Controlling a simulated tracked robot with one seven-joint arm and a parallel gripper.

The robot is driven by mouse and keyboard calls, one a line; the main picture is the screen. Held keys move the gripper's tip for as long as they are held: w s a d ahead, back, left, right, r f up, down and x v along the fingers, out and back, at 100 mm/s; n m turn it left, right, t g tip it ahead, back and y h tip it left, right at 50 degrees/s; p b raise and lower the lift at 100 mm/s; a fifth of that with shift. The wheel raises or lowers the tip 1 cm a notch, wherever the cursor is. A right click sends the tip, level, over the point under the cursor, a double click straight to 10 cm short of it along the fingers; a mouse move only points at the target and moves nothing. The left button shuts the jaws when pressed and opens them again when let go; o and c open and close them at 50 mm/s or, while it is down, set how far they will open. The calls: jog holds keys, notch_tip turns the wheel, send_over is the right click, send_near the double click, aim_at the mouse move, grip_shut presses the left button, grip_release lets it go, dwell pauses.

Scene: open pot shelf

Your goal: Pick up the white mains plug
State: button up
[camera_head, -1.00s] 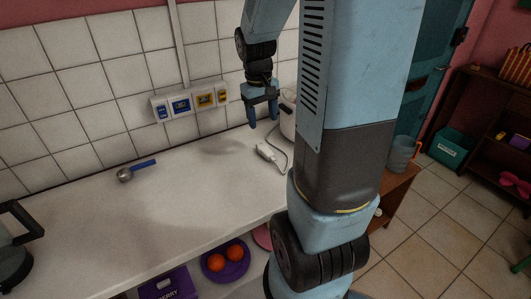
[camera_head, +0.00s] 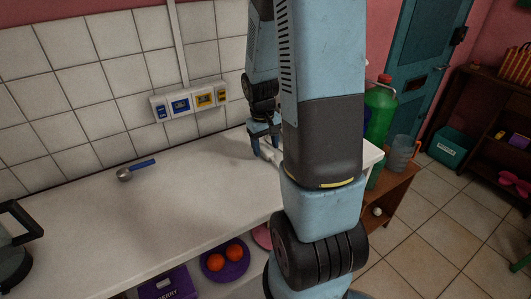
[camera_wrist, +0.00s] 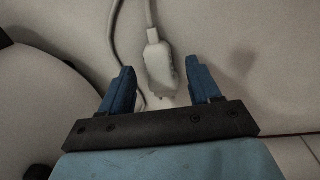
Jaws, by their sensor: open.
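The white mains plug (camera_wrist: 161,62) lies on the white worktop (camera_head: 130,215). In the wrist view its cable runs up from it and its pin end points toward my gripper's body. My gripper (camera_wrist: 160,70) is open, with one blue finger on each side of the plug and a gap to both. In the head view my gripper (camera_head: 267,152) is low over the worktop near the back wall, with the pale plug (camera_head: 267,151) partly showing between its fingers. My arm hides part of that area. I cannot tell the exact height of the fingertips above the worktop.
A large pale rounded object (camera_wrist: 40,105) stands left of my gripper in the wrist view. Wall sockets (camera_head: 188,101) are behind the worktop. A blue-handled scoop (camera_head: 137,169) lies at left. A green bottle (camera_head: 379,108) is at right. The worktop's middle is clear.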

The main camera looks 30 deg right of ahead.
jog(key=shift+d+f, duration=0.1)
jog(key=shift+f, duration=0.8)
jog(key=shift+c, duration=0.2)
grip_shut()
